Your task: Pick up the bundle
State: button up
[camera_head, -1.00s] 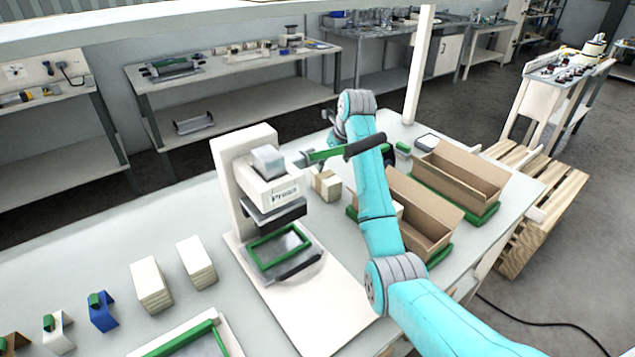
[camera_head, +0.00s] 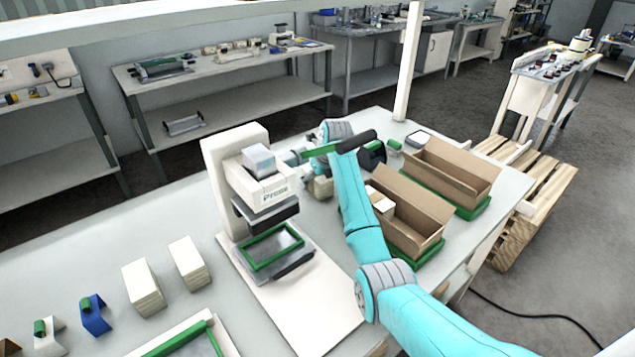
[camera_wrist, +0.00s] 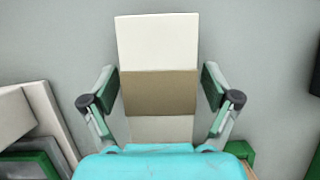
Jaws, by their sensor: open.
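The bundle (camera_wrist: 158,92) is a white stack with a brown kraft band around its middle. In the wrist view it lies between the two fingers of my gripper (camera_wrist: 157,90), with a visible gap on each side. The fingers are open and do not appear to touch it. The near end of the bundle is cut off by my own wrist. In the head view the bundle (camera_head: 321,188) stands on the bench just right of the press (camera_head: 262,180), partly hidden by my arm. My gripper's fingertips are hard to make out there.
Two open cardboard boxes (camera_head: 412,238) on green bases stand right of my arm; the nearer one holds a white item. Plain white stacks (camera_head: 145,287) and small blue and white holders lie at the front left. Bench is clear between the stacks and the press.

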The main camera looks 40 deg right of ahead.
jog(key=shift+f, duration=0.2)
dwell(0.6)
jog(key=c, duration=1.3)
jog(key=shift+r, duration=0.1)
jog(key=shift+c, duration=0.2)
